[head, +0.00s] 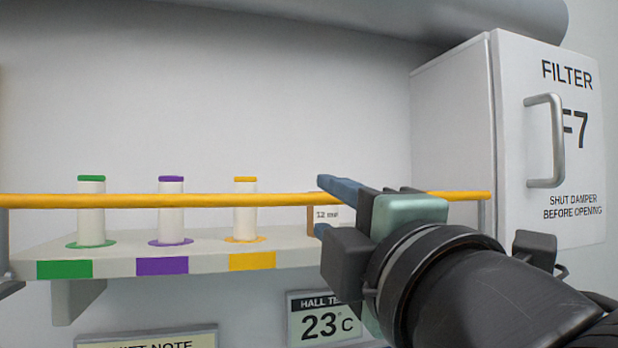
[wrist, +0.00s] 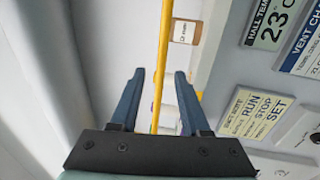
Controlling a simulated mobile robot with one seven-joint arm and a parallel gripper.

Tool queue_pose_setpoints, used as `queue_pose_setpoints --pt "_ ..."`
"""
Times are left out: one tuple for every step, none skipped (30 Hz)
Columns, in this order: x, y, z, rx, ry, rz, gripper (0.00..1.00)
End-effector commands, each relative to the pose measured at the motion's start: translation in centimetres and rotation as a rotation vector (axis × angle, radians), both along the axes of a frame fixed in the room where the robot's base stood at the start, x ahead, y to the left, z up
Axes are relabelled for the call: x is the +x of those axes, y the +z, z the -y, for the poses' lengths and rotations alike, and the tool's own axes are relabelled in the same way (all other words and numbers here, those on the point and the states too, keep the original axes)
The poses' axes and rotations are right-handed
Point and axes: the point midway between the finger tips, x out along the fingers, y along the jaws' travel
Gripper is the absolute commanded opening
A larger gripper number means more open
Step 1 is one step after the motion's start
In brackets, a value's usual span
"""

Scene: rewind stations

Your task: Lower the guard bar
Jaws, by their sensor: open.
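The guard bar (head: 130,200) is a long yellow rod that runs level across the front of the shelf in the head view. It crosses in front of the white spools. My gripper (head: 320,205) is open at the bar's right part, one blue finger above the bar line and one below. In the wrist view, the bar (wrist: 165,35) runs between the two open fingers of my gripper (wrist: 159,74). I see no finger closed on it, and I cannot tell how deep it sits between them. My gripper hides part of the bar in the head view.
Spools with green (head: 91,215), purple (head: 171,215) and yellow (head: 245,215) ends stand on the shelf (head: 110,262). A small labelled box (wrist: 186,31) is behind the bar near my gripper. A filter cabinet (head: 550,210) with a handle is at right.

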Motion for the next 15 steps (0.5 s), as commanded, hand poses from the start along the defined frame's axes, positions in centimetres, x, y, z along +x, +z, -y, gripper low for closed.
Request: queue_pose_setpoints --pt "1.1 0.6 -0.5 0.002 0.003 -0.005 0.46" --pt "1.8 0.8 -0.6 0.003 0.003 -0.006 0.46" --pt "2.5 0.9 -0.9 0.003 0.003 -0.005 0.46" --pt "3.1 1.0 -1.1 0.003 0.003 -0.006 0.46" --pt "3.7 1.2 -1.3 0.003 0.002 -0.004 0.46" --pt "4.4 1.3 -1.5 0.003 0.002 -0.004 0.46" --pt "4.8 1.4 -1.6 0.003 0.002 -0.004 0.46" --pt "5.3 1.4 -1.8 0.003 0.002 -0.004 0.46" --pt "5.8 1.5 -2.0 0.002 0.002 -0.004 0.46" --pt "6.2 1.6 -2.1 0.003 0.002 -0.003 0.46" --pt "6.5 1.6 -2.2 0.003 0.002 -0.002 0.46" --pt "6.9 1.7 -2.2 0.002 0.001 -0.002 0.46" --pt "7.1 1.7 -2.3 0.003 0.001 -0.001 0.46" --pt "7.3 1.7 -2.4 0.003 0.001 -0.001 0.46" --pt "7.5 1.7 -2.4 0.002 0.0 -0.001 0.46"
